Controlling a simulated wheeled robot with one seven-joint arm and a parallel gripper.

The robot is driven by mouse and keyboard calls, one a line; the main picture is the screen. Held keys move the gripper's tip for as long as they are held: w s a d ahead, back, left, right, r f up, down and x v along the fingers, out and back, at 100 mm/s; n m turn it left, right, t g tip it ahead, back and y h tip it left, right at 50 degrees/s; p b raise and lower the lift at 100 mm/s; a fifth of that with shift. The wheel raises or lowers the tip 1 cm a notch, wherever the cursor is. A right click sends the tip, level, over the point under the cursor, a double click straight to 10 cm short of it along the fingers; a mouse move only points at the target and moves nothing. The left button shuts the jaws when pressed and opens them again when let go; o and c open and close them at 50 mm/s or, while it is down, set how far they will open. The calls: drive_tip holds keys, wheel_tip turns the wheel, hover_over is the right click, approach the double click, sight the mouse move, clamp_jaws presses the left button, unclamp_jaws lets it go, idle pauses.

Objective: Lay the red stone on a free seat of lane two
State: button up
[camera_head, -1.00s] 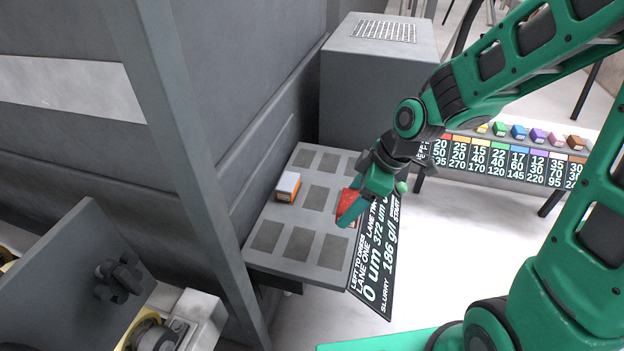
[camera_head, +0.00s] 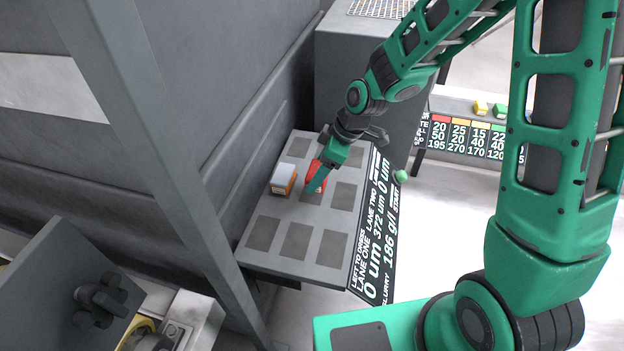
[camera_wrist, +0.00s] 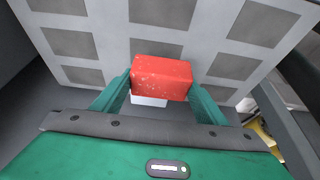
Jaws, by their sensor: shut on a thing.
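The red stone (camera_head: 316,174) is between the fingers of my gripper (camera_head: 318,180), which is shut on it. In the head view it is over the middle of the grey slab (camera_head: 245,258), right of the orange and white stone (camera_head: 283,178). A finger hides part of it. In the wrist view the red stone (camera_wrist: 160,77) lies across between both fingertips, with a white patch (camera_wrist: 150,100) just below it. I cannot tell whether it touches the slab. The slab has rows of dark square seats; a near-row seat (camera_head: 297,241) and a right-hand seat (camera_head: 345,196) are bare.
A black sign (camera_head: 373,240) with lane and slurry readings runs along the slab's right edge. A grey wall stands close at the left, and a grey box (camera_head: 362,80) behind. A coloured number chart (camera_head: 470,137) is at the right.

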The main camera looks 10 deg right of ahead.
drive_tip(key=shift+w+a+f, duration=0.25)
drive_tip(key=shift+w+f, duration=0.1)
drive_tip(key=shift+w, duration=0.15)
drive_tip(key=shift+w+a+f, duration=0.2)
drive_tip(key=shift+w+f, duration=0.15)
drive_tip(key=shift+w, duration=0.15)
drive_tip(key=shift+f, duration=2)
drive_tip(key=o, duration=1.2)
drive_tip(key=shift+r, duration=0.1)
